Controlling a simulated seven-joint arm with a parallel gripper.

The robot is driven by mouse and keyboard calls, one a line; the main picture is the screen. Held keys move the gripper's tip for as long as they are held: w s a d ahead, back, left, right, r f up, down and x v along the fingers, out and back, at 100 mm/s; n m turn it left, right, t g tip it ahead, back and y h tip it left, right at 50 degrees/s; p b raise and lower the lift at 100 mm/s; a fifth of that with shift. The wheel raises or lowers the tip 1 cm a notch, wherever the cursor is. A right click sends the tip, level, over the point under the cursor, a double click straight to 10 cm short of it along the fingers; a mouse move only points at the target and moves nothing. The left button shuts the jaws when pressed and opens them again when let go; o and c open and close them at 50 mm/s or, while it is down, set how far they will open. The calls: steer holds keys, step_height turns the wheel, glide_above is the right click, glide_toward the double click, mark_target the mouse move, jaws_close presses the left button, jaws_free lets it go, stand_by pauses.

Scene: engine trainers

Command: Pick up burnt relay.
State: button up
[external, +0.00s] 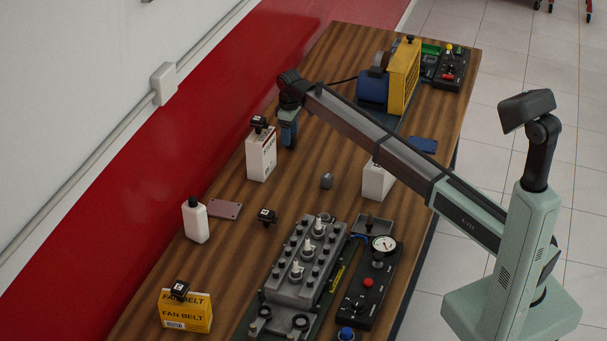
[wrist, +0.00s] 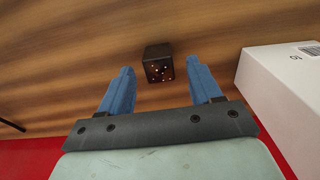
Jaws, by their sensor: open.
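My gripper (external: 288,138) hangs over the wall side of the table with its blue fingers pointing down. In the wrist view my gripper (wrist: 160,68) is open, with nothing held. A small dark cube with glowing orange specks, looking like the burnt relay (wrist: 158,64), shows between and beyond the fingertips, on or near the wooden table. It looks apart from both fingers. In the external view a small grey block (external: 326,180) sits on the table to the right and nearer the camera; I cannot tell for sure whether it is the same cube.
A white box (external: 261,158) with a black cube on top stands close to my gripper; it also shows at right in the wrist view (wrist: 285,90). Another white box (external: 377,182), a white bottle (external: 195,222) and an engine block (external: 305,262) stand around. The red wall (external: 190,150) is close.

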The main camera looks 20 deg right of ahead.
step_height(320, 180, down, 2)
steer(key=shift+f, duration=0.1)
steer(key=shift+c, duration=0.2)
steer(key=c, duration=1)
